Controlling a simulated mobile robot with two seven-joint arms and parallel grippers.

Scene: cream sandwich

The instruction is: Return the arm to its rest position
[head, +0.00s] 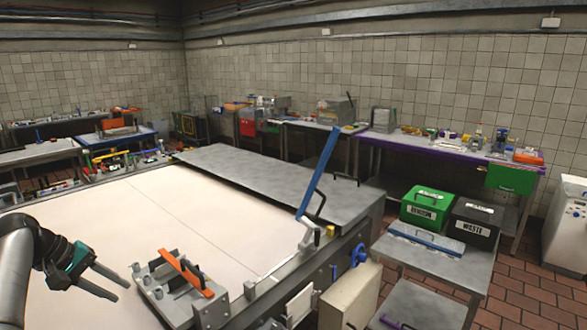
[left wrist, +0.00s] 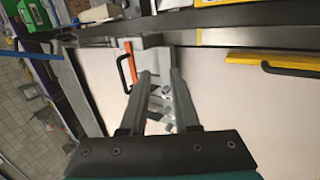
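My left gripper (head: 121,291) reaches in from the lower left of the head view, above the pale work surface (head: 100,225). Its two dark fingers stand apart with nothing between them. In the left wrist view the grey fingers (left wrist: 158,68) also show a gap and hold nothing. An orange bar (left wrist: 129,62) also shows beyond the fingers in the left wrist view. My right gripper is in neither view.
A blue lever (head: 318,172) rises at the right edge of the pale surface. A grey metal plate (head: 260,180) covers its far side. Green (head: 426,206) and black (head: 472,222) bins stand on a side table at right. The middle of the pale surface is clear.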

